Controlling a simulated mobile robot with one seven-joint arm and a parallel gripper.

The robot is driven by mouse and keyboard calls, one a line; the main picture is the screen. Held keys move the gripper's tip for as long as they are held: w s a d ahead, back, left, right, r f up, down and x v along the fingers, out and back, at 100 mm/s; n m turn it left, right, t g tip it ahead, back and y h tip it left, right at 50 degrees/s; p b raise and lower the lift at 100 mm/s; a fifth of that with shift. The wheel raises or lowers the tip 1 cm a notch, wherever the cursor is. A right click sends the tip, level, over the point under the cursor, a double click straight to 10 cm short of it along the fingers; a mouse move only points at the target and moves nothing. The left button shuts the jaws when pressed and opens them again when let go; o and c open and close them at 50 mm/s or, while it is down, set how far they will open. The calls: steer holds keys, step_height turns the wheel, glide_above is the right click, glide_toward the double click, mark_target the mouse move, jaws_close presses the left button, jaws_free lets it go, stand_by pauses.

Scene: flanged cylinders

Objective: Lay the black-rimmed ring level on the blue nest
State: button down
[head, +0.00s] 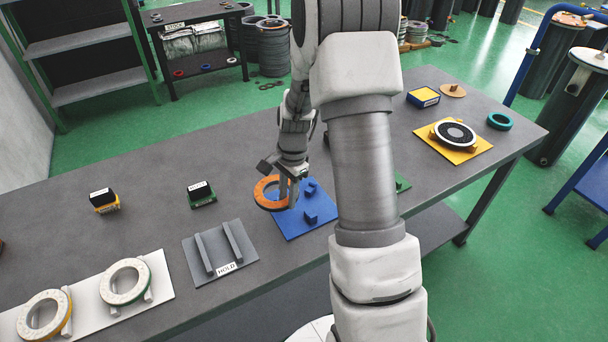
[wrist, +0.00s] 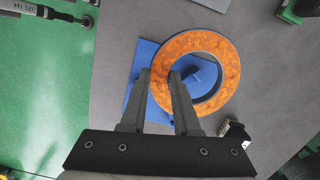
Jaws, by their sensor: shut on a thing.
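The black-rimmed ring (head: 264,193) has an orange mottled face and a dark edge; it also shows in the wrist view (wrist: 226,62). My gripper (head: 289,197) is shut on one side of the ring's band, one finger outside and one in the hole, as the wrist view (wrist: 161,76) shows. The blue nest (head: 292,227) is a flat blue plate with small raised blocks. The ring overlaps its left back part in the head view and looks held above it, roughly level. In the wrist view the ring covers much of the nest (wrist: 146,52).
A grey HOLD plate (head: 205,266) with two bars lies left of the nest. A white board (head: 155,283) carries two pale rings. A yellow plate (head: 477,150) with a black disc and a teal ring (head: 500,121) are at right. Small dark boxes (head: 201,193) stand behind.

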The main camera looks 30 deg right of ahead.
steer(key=d+m, duration=0.1)
steer(key=m, duration=0.1)
steer(key=d+r+m+p, duration=0.1)
steer(key=d+m, duration=0.1)
steer(key=d+r+m+t+p, duration=0.1)
steer(key=m, duration=0.2)
steer(key=shift+w+d, duration=0.15)
steer(key=shift+d, duration=0.15)
steer(key=shift+f+b, duration=0.1)
steer(key=shift+b, duration=0.2)
steer(key=shift+f+b, duration=1.65)
steer(key=shift+f, duration=0.6)
steer(key=shift+f+b, duration=0.45)
steer(key=shift+f, duration=0.35)
stand_by(3.7)
